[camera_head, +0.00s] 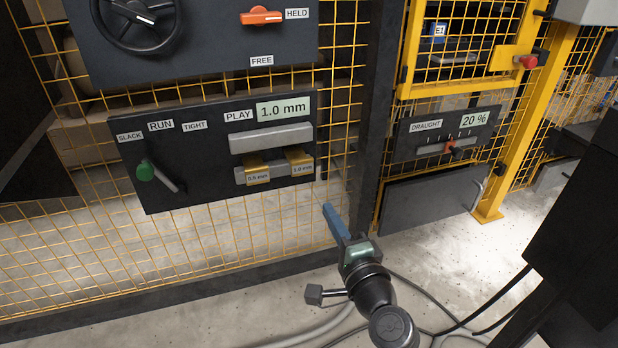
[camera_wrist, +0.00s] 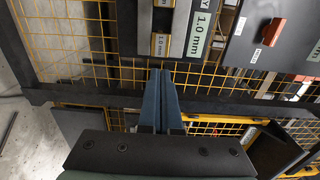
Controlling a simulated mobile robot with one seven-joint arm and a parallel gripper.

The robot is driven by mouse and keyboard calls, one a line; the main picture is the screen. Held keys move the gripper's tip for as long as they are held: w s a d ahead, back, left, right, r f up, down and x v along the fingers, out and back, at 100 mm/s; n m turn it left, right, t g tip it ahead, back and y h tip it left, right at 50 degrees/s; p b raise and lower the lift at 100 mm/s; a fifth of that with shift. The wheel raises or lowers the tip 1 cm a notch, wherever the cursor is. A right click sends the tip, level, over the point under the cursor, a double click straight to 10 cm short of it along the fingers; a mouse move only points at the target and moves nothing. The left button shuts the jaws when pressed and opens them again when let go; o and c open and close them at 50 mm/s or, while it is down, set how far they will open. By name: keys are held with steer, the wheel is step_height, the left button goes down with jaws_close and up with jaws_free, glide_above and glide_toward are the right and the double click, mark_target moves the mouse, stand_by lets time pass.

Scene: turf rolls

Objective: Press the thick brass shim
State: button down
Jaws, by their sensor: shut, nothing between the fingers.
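The thick brass shim (camera_head: 295,154), with a 1.0 mm label below it, sits at the right of the slotted grey block on the dark PLAY panel. The thin brass shim (camera_head: 252,163), labelled 0.5 mm, is to its left. My gripper (camera_head: 327,207) has its blue fingers together and empty. In the head view it is below and to the right of the shims, apart from the panel. In the wrist view my gripper (camera_wrist: 160,72) points toward the panel, and the thick shim (camera_wrist: 161,45) shows just beyond the fingertips.
A grey bar (camera_head: 270,137) runs above the shims, under a display (camera_head: 283,108) reading 1.0 mm. A green-knobbed lever (camera_head: 147,171) is at the panel's left. A dark post (camera_head: 368,120) stands to the right. The DRAUGHT panel (camera_head: 440,133) reads 20 %. Yellow mesh surrounds the panels.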

mark_target(304, 168)
steer(key=b+x, duration=0.6)
steer(key=x, duration=0.6)
steer(key=shift+w+a+f+b, duration=0.1)
steer(key=shift+w+a+b, duration=0.05)
steer(key=shift+w+b, duration=0.2)
steer(key=shift+w, duration=0.1)
